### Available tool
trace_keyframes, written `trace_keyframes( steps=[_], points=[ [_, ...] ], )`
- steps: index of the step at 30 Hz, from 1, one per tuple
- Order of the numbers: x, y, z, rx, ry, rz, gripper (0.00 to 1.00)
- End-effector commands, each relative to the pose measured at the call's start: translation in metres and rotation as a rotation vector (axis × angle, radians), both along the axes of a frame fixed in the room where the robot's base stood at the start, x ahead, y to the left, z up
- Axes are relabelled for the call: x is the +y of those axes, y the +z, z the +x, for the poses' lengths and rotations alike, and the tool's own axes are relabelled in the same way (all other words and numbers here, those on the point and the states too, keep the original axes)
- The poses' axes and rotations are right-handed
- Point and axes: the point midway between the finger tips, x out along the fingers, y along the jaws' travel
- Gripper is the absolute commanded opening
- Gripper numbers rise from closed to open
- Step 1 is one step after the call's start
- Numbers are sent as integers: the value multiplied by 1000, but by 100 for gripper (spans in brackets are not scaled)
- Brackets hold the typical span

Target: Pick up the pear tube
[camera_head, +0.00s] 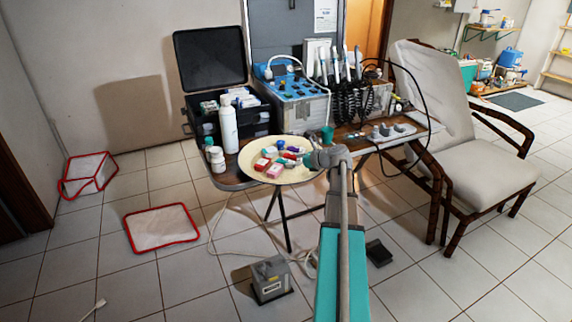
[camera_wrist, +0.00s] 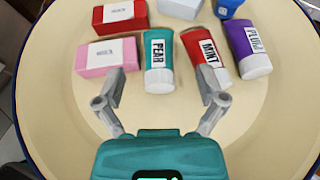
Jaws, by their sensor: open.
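The pear tube (camera_wrist: 159,62) is teal with a white label reading PEAR. In the wrist view it lies flat on the round cream plate (camera_wrist: 264,133), its cap end toward me. My gripper (camera_wrist: 163,90) is open and empty, its two fingers spread just in front of the pear tube's near end, left and right of it. The fingers do not grip it. In the head view my gripper reaches over the right side of the plate (camera_head: 248,173); the pear tube is too small to tell apart there.
A red tube labelled MINT (camera_wrist: 206,62) lies close right of the pear tube, with a purple tube (camera_wrist: 248,48) beyond. A pink box (camera_wrist: 107,56) is close on the left, a red box (camera_wrist: 119,16) behind it.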

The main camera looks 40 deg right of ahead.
Motion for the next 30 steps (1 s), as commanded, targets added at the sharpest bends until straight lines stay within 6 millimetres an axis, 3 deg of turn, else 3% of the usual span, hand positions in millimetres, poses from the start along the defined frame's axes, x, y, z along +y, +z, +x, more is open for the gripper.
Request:
trace_keyframes(
  steps=[13, 30],
  points=[
    [14, -19, 39, 1, 1, -1, 90],
    [17, -19, 42, 0, 2, 0, 90]
  ],
)
